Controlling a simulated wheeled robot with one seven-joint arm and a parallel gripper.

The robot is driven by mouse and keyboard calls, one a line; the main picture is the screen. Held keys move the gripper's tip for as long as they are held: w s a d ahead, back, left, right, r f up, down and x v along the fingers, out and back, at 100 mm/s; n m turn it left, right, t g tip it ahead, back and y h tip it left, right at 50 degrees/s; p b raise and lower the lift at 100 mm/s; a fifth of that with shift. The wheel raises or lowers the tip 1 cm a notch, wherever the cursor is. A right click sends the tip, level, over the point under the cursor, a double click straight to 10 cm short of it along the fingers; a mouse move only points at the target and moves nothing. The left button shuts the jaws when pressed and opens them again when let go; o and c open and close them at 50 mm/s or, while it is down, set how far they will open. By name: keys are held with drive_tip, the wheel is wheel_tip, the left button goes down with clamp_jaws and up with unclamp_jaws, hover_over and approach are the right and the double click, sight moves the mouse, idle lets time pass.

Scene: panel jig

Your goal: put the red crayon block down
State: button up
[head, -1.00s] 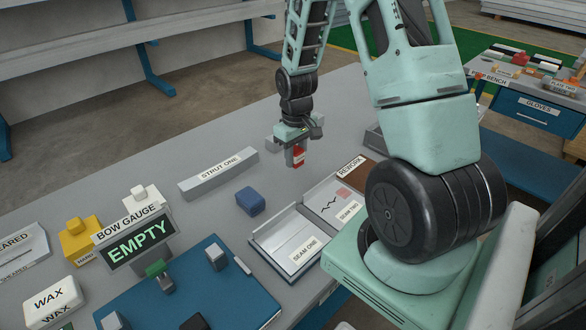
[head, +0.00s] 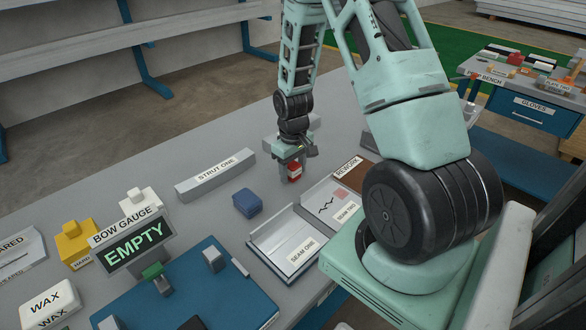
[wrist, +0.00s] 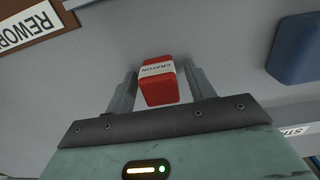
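The red crayon block (head: 294,172) has a white label and is upright between the fingers of my gripper (head: 297,172), low at the table's far part. In the wrist view the block (wrist: 160,88) shows its CRAYON label, with one finger of my gripper (wrist: 162,85) close against each side.
The SEAM ONE and SEAM TWO tray (head: 262,243) and the brown REWORK area (head: 352,177) are nearer and to the right. A blue block (head: 247,202) and the STRUT ONE bar (head: 215,174) lie to the left. A grey block stands behind the gripper.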

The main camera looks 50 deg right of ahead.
sight(293, 164)
drive_tip(key=shift+r, duration=0.15)
wheel_tip(293, 164, up, 12)
drive_tip(key=s+a+r+n, duration=0.2)
drive_tip(key=a+r, duration=0.1)
drive_tip(key=a, duration=0.9)
drive_tip(key=s+a+r+n, duration=0.2)
drive_tip(key=s+a+r, duration=0.1)
drive_tip(key=a, duration=0.8)
drive_tip(key=s+a+r+n, duration=0.1)
drive_tip(key=s+a+n, duration=0.3)
drive_tip(key=s+a, duration=0.7)
drive_tip(key=s, duration=0.2)
drive_tip(key=shift+s+r+y, duration=0.3)
drive_tip(key=shift+s+r, duration=0.05)
drive_tip(key=shift+o, duration=0.5)
